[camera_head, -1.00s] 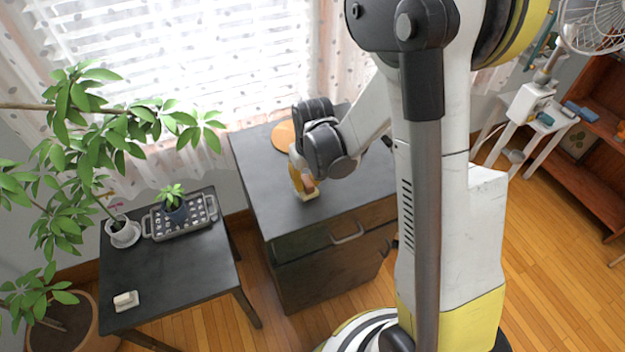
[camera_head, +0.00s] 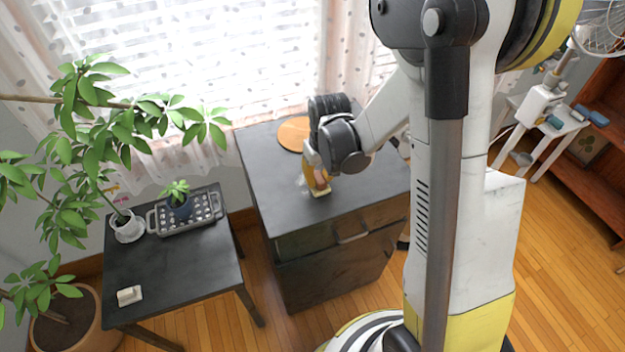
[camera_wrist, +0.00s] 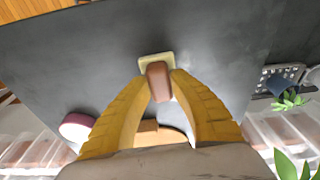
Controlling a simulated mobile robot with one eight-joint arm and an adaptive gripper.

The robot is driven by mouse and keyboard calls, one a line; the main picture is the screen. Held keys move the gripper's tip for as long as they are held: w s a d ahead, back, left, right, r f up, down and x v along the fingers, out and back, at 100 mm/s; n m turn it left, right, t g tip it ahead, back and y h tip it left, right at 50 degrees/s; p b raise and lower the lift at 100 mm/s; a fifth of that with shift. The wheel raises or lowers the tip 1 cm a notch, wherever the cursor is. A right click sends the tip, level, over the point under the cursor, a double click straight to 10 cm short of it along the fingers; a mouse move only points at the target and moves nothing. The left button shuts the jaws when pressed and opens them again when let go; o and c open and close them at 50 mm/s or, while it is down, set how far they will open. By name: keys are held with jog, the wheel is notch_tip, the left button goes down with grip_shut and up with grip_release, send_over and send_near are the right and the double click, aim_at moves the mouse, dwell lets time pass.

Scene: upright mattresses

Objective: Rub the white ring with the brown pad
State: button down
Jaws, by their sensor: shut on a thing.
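The brown pad (camera_wrist: 158,80) has a brown grip on a pale yellow base. In the wrist view my gripper (camera_wrist: 160,88) is shut on its grip, with a yellow finger on each side. In the head view my gripper (camera_head: 317,178) holds the pad (camera_head: 320,191) low at the dark cabinet top (camera_head: 275,185), near its front edge. The base appears to touch the surface. A faint whitish mark, seemingly part of the white ring (camera_head: 302,181), shows just left of my fingers. The rest of it is hidden, and I cannot make out a full ring.
A round wooden board (camera_head: 292,132) lies at the back of the cabinet top. The lower black table (camera_head: 170,275) at left holds a tray (camera_head: 160,219), potted plants and a small white block (camera_head: 129,295). A leafy plant (camera_head: 85,110) reaches in from the left.

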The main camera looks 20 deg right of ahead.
jog(key=shift+a, duration=2)
jog(key=shift+d+b, duration=0.45)
jog(key=shift+d, duration=1.5)
jog(key=shift+a, duration=0.1)
jog(key=shift+a, duration=1.85)
